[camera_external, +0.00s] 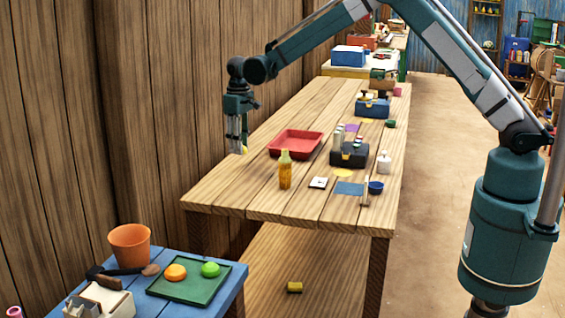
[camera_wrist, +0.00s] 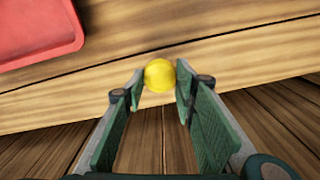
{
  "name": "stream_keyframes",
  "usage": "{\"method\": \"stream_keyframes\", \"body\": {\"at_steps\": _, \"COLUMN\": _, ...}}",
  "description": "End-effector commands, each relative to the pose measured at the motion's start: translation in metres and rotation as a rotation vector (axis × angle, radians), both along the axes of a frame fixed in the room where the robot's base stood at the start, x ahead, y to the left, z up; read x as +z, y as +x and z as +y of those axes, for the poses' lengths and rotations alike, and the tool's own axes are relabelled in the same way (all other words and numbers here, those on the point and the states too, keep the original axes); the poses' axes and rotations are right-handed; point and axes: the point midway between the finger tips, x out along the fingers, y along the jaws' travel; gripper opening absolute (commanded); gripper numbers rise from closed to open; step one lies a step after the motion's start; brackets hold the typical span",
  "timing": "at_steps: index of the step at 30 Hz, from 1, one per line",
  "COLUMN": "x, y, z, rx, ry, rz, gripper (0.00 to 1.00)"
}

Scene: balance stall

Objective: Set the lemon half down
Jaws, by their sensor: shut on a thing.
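The yellow lemon half (camera_wrist: 160,75) is between the fingertips of my gripper (camera_wrist: 158,88) in the wrist view. In the external view a small bit of the lemon half (camera_external: 244,151) shows at the tips of my gripper (camera_external: 238,146). My gripper points down near the left edge of the wooden table and is shut on the lemon half. I cannot tell whether the lemon half touches the tabletop.
A red tray (camera_external: 275,151) lies right of my gripper; its corner shows in the wrist view (camera_wrist: 40,50). An amber bottle (camera_external: 285,170) stands in front of the tray. A dark caddy (camera_external: 349,155) is farther right. The table's front-left boards (camera_external: 222,190) are bare.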

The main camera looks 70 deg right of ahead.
Motion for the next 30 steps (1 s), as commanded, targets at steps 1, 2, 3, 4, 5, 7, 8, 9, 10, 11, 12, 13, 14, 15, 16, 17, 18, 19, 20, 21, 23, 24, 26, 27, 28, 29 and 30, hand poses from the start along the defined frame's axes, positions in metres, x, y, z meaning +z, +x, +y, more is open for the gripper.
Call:
{"method": "stream_keyframes", "body": {"at_steps": 1, "x": -0.004, "y": 0.000, "z": 0.000, "rx": 0.000, "ry": 0.000, "rz": 0.000, "gripper": 0.19}}
{"method": "stream_keyframes", "body": {"at_steps": 2, "x": -0.006, "y": 0.000, "z": 0.000, "rx": 0.000, "ry": 0.000, "rz": 0.000, "gripper": 0.19}}
{"method": "stream_keyframes", "body": {"at_steps": 3, "x": -0.007, "y": 0.000, "z": 0.000, "rx": 0.000, "ry": 0.000, "rz": 0.000, "gripper": 0.19}}
{"method": "stream_keyframes", "body": {"at_steps": 4, "x": -0.007, "y": 0.000, "z": 0.000, "rx": 0.000, "ry": 0.000, "rz": 0.000, "gripper": 0.19}}
{"method": "stream_keyframes", "body": {"at_steps": 5, "x": -0.008, "y": 0.000, "z": 0.000, "rx": 0.000, "ry": 0.000, "rz": 0.000, "gripper": 0.19}}
{"method": "stream_keyframes", "body": {"at_steps": 7, "x": -0.007, "y": 0.000, "z": 0.000, "rx": 0.000, "ry": 0.000, "rz": 0.000, "gripper": 0.19}}
{"method": "stream_keyframes", "body": {"at_steps": 8, "x": -0.007, "y": 0.000, "z": 0.000, "rx": 0.000, "ry": 0.000, "rz": 0.000, "gripper": 0.19}}
{"method": "stream_keyframes", "body": {"at_steps": 9, "x": -0.007, "y": 0.000, "z": 0.000, "rx": 0.000, "ry": 0.000, "rz": 0.000, "gripper": 0.19}}
{"method": "stream_keyframes", "body": {"at_steps": 10, "x": -0.007, "y": 0.000, "z": 0.000, "rx": 0.000, "ry": 0.000, "rz": 0.000, "gripper": 0.19}}
{"method": "stream_keyframes", "body": {"at_steps": 11, "x": -0.007, "y": 0.000, "z": 0.000, "rx": 0.000, "ry": 0.000, "rz": 0.000, "gripper": 0.19}}
{"method": "stream_keyframes", "body": {"at_steps": 12, "x": -0.007, "y": 0.000, "z": 0.000, "rx": 0.000, "ry": 0.000, "rz": 0.000, "gripper": 0.19}}
{"method": "stream_keyframes", "body": {"at_steps": 13, "x": -0.008, "y": 0.000, "z": 0.000, "rx": 0.000, "ry": 0.000, "rz": 0.000, "gripper": 0.19}}
{"method": "stream_keyframes", "body": {"at_steps": 14, "x": -0.009, "y": 0.000, "z": 0.000, "rx": 0.000, "ry": 0.000, "rz": 0.000, "gripper": 0.19}}
{"method": "stream_keyframes", "body": {"at_steps": 15, "x": -0.011, "y": 0.000, "z": 0.000, "rx": 0.000, "ry": 0.000, "rz": 0.000, "gripper": 0.19}}
{"method": "stream_keyframes", "body": {"at_steps": 16, "x": -0.013, "y": 0.000, "z": 0.000, "rx": 0.000, "ry": 0.000, "rz": 0.000, "gripper": 0.19}}
{"method": "stream_keyframes", "body": {"at_steps": 17, "x": -0.015, "y": 0.000, "z": 0.000, "rx": 0.000, "ry": 0.000, "rz": 0.000, "gripper": 0.19}}
{"method": "stream_keyframes", "body": {"at_steps": 18, "x": -0.019, "y": 0.000, "z": 0.000, "rx": 0.000, "ry": 0.000, "rz": 0.000, "gripper": 0.19}}
{"method": "stream_keyframes", "body": {"at_steps": 19, "x": -0.023, "y": 0.000, "z": 0.000, "rx": 0.000, "ry": 0.000, "rz": 0.000, "gripper": 0.19}}
{"method": "stream_keyframes", "body": {"at_steps": 20, "x": -0.026, "y": 0.000, "z": 0.000, "rx": 0.000, "ry": 0.000, "rz": 0.000, "gripper": 0.19}}
{"method": "stream_keyframes", "body": {"at_steps": 21, "x": -0.031, "y": 0.000, "z": 0.000, "rx": 0.000, "ry": 0.000, "rz": 0.000, "gripper": 0.19}}
{"method": "stream_keyframes", "body": {"at_steps": 23, "x": -0.037, "y": 0.000, "z": 0.000, "rx": 0.000, "ry": 0.000, "rz": 0.000, "gripper": 0.19}}
{"method": "stream_keyframes", "body": {"at_steps": 24, "x": -0.040, "y": 0.000, "z": 0.000, "rx": 0.000, "ry": 0.000, "rz": 0.000, "gripper": 0.19}}
{"method": "stream_keyframes", "body": {"at_steps": 26, "x": -0.044, "y": 0.000, "z": 0.000, "rx": 0.000, "ry": 0.000, "rz": 0.000, "gripper": 0.19}}
{"method": "stream_keyframes", "body": {"at_steps": 27, "x": -0.045, "y": 0.000, "z": 0.000, "rx": 0.000, "ry": 0.000, "rz": 0.000, "gripper": 0.19}}
{"method": "stream_keyframes", "body": {"at_steps": 28, "x": -0.045, "y": 0.000, "z": 0.000, "rx": 0.000, "ry": 0.000, "rz": 0.000, "gripper": 0.19}}
{"method": "stream_keyframes", "body": {"at_steps": 29, "x": -0.045, "y": 0.000, "z": 0.000, "rx": 0.000, "ry": 0.000, "rz": 0.000, "gripper": 0.19}}
{"method": "stream_keyframes", "body": {"at_steps": 30, "x": -0.045, "y": 0.000, "z": 0.000, "rx": 0.000, "ry": 0.000, "rz": 0.000, "gripper": 0.19}}
